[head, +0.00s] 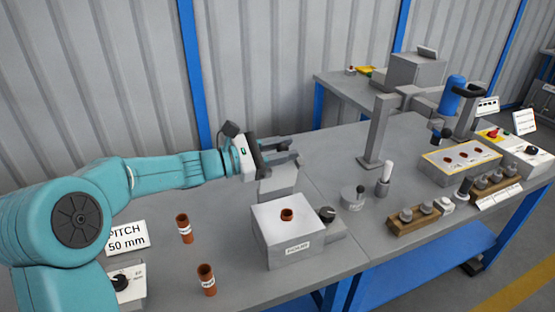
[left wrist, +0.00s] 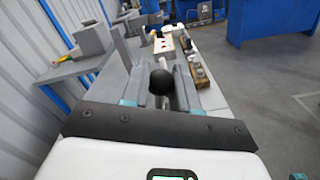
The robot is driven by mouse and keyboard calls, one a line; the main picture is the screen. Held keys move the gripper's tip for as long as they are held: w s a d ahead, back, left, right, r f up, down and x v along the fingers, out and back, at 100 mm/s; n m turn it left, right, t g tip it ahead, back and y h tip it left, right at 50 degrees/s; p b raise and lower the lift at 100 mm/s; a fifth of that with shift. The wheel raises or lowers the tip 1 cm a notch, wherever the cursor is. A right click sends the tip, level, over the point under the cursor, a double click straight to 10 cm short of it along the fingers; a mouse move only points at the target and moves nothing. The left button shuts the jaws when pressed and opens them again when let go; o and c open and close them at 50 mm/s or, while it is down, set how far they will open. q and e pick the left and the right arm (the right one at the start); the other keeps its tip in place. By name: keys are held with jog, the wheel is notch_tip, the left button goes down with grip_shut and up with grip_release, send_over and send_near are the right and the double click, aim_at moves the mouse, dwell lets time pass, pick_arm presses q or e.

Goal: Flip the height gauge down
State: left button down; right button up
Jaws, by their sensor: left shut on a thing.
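My left gripper (head: 291,154) reaches in from the left, above and behind a white box (head: 275,248) with a brown flanged shell (head: 287,214) in its top. In the left wrist view my left gripper (left wrist: 169,74) has its fingers close together on either side of a black ball knob (left wrist: 161,83). A pale rod shows beyond the knob. I take this to be the height gauge's handle, and the gripper is shut on it. In the head view the fingers hide the knob. A grey block (head: 277,181) shows just below the gripper. My right gripper is not in view.
Two brown shells (head: 184,229) stand on the grey bench left of the box, near a "PITCH 50 mm" sign (head: 127,238). A dark knob (head: 327,214) sits on a grey base right of the box. A grey post (head: 378,130) and wooden racks (head: 413,219) stand farther right.

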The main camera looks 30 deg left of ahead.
pick_arm(q)
jog(key=shift+s+d+f+m+b, duration=0.3)
jog(key=shift+s+d+m+b, duration=0.25)
jog(key=shift+b, duration=0.55)
jog(key=shift+s+d+f+m+b, duration=0.35)
jog(key=shift+d+m+b, duration=0.3)
jog(key=shift+b, duration=0.45)
jog(key=c, duration=0.9)
grip_release()
jog(key=shift+s+a+r, duration=0.1)
jog(key=shift+a, duration=0.05)
jog(key=v, duration=1.6)
jog(key=shift+s, duration=0.1)
